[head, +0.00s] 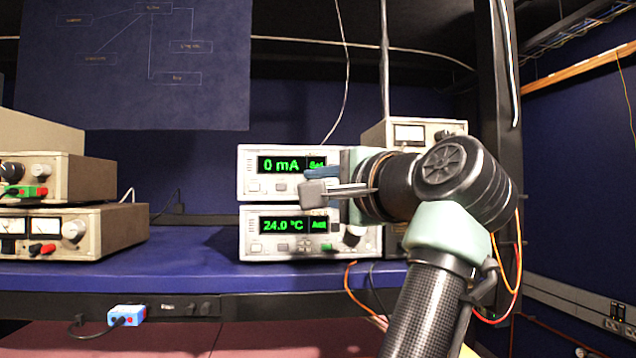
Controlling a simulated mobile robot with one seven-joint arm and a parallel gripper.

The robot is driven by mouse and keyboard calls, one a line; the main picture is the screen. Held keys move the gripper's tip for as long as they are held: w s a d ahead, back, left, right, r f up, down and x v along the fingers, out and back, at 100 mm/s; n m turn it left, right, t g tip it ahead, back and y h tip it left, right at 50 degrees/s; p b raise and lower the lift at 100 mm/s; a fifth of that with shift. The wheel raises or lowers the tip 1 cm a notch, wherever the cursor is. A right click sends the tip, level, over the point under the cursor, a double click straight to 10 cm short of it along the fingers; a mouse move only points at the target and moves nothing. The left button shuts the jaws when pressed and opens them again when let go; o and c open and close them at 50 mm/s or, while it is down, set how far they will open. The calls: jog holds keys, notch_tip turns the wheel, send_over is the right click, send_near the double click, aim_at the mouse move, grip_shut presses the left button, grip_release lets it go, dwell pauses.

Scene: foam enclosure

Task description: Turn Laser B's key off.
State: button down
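Two stacked laser controller units stand on the blue shelf; no "Laser B" label is readable. The upper unit (246,181) has a green display reading "0 mA". The lower unit (247,247) reads "24.0 °C" and has a dark knob near its right end. My gripper (314,190) reaches in from the right, its fingers pointing left, in front of the upper unit's lower front. It covers much of that front's right part, and no key is visible there. I cannot tell whether the fingers are apart, or whether they touch the unit.
Bench instruments (100,228) with knobs and meters stand at the left. Another metered instrument (375,135) sits behind my arm. A black post (497,90) rises at the right. The blue shelf (190,262) is clear between the left instruments and the stack. Loose cables hang below.

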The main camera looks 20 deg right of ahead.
dwell(0.5)
jog(key=c, duration=0.7)
grip_release()
jog(key=shift+a, duration=0.1)
